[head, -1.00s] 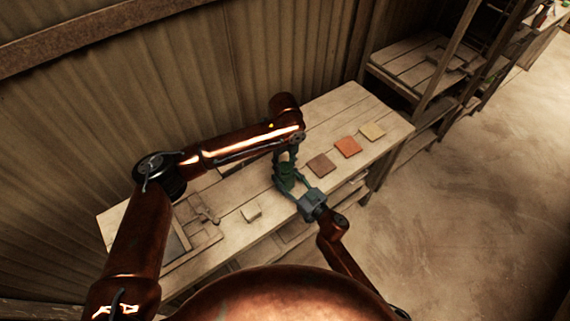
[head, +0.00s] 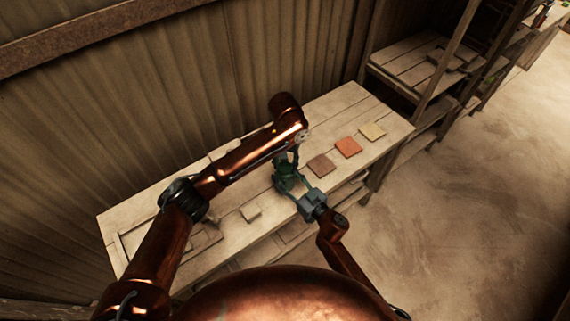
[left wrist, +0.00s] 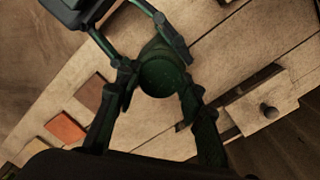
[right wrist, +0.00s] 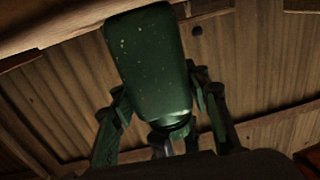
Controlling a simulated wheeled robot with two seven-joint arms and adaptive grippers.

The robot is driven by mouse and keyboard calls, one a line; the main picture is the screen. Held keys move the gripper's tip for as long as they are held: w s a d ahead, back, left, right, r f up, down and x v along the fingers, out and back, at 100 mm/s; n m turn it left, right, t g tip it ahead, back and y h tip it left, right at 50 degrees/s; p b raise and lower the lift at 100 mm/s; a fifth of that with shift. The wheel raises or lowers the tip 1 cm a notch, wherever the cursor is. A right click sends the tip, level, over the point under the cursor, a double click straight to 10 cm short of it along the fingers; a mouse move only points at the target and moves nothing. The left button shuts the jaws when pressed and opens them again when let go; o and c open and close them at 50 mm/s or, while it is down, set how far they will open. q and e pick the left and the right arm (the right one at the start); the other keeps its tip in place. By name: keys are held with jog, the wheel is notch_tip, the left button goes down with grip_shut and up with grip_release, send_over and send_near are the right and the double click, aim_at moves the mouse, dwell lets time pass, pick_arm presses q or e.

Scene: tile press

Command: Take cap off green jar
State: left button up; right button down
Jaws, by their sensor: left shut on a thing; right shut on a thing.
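A green, speckled jar (right wrist: 150,60) fills the middle of the right wrist view, with a narrower dark part (right wrist: 172,126) at its lower end. My right gripper (head: 288,186) is shut on the jar above the bench. In the left wrist view a round green end (left wrist: 162,77), which looks like the cap, sits between the fingers of my left gripper (left wrist: 158,84). My left gripper is shut on it from above. The seam between cap and jar is hidden, so I cannot tell whether they are apart. In the head view my left forearm partly covers the left gripper.
A brown tile (head: 321,166), an orange tile (head: 348,147) and a tan tile (head: 373,131) lie on the wooden bench (head: 345,103) right of the grippers. A corrugated wall (head: 200,90) stands behind the bench.

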aim_at(285, 166)
pick_arm(q)
jog(key=n, duration=0.4)
jog(key=shift+d+n, duration=0.15)
jog(key=shift+n, duration=0.25)
pick_arm(e)
jog(key=shift+a, duration=0.1)
pick_arm(q)
jog(key=n, duration=1)
jog(key=shift+r+n, duration=0.1)
jog(key=shift+n, duration=0.2)
pick_arm(e)
jog(key=shift+s, duration=0.1)
pick_arm(q)
jog(key=shift+r, duration=1.1)
jog(key=shift+r, duration=1.95)
